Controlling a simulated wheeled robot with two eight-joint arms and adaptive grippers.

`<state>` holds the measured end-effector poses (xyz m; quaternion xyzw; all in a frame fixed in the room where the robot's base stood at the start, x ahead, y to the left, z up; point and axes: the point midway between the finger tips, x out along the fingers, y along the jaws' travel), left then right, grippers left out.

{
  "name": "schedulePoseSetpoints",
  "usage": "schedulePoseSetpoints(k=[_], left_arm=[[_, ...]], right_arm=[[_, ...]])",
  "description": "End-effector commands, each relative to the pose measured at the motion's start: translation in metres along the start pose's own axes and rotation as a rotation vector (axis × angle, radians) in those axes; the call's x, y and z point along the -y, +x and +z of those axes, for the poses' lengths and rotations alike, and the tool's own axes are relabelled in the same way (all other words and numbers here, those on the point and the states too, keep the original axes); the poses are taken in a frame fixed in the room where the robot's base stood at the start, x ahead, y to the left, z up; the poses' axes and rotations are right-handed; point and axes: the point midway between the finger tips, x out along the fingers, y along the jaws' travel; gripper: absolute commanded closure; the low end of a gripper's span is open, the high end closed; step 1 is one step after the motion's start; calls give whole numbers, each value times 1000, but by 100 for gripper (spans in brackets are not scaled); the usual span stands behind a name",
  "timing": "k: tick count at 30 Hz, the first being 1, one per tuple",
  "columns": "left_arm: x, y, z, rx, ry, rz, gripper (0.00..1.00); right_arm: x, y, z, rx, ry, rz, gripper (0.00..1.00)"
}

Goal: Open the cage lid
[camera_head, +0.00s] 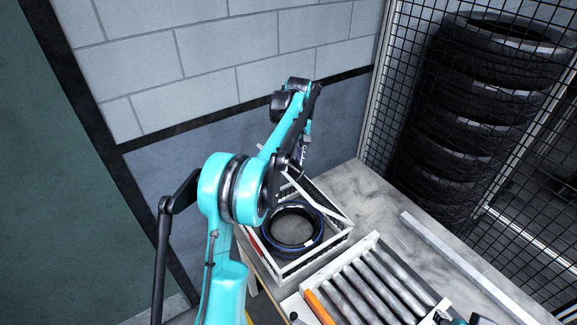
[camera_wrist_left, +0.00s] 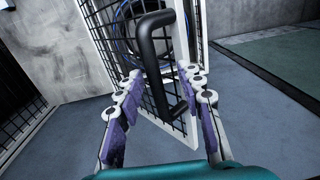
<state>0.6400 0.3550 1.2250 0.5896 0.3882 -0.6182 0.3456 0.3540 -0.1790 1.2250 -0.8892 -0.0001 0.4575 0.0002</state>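The cage (camera_head: 338,238) is a white-framed box on the bench in the head view, with a black, blue-lined tyre (camera_head: 292,227) inside. My left arm partly covers its far left side, and I cannot clearly make out the lid there. In the left wrist view a black bar handle (camera_wrist_left: 152,62) stands out from a white-framed black mesh panel (camera_wrist_left: 103,45). My left gripper (camera_wrist_left: 161,76) is open, with its purple-padded fingers on either side of the handle. Gaps show between the fingers and the handle. My right gripper cannot be made out clearly.
A roller conveyor (camera_head: 372,285) lies right of the cage. A grey bench top (camera_head: 375,205) extends behind it. A mesh fence (camera_head: 400,100) with stacked tyres (camera_head: 470,130) behind it stands at right. A block wall (camera_head: 220,60) is at the back.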

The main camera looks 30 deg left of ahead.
Motion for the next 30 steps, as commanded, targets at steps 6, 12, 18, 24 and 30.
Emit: schedulePoseSetpoints(k=[6, 12, 18, 24, 30], left_arm=[[-1, 2, -1, -4, 2, 6, 69], [-2, 0, -1, -3, 1, 5, 69], [-10, -13, -1, -2, 2, 5, 69], [-18, -25, 0, -2, 3, 4, 69], [-27, -38, -1, -2, 1, 4, 69]], right_arm=[[0, 1, 1, 0, 0, 0, 60], [0, -1, -1, 0, 0, 0, 60], [0, -11, -8, 0, 0, 0, 60], [0, -20, -14, 0, 0, 0, 60], [0, -29, -21, 0, 0, 0, 60]])
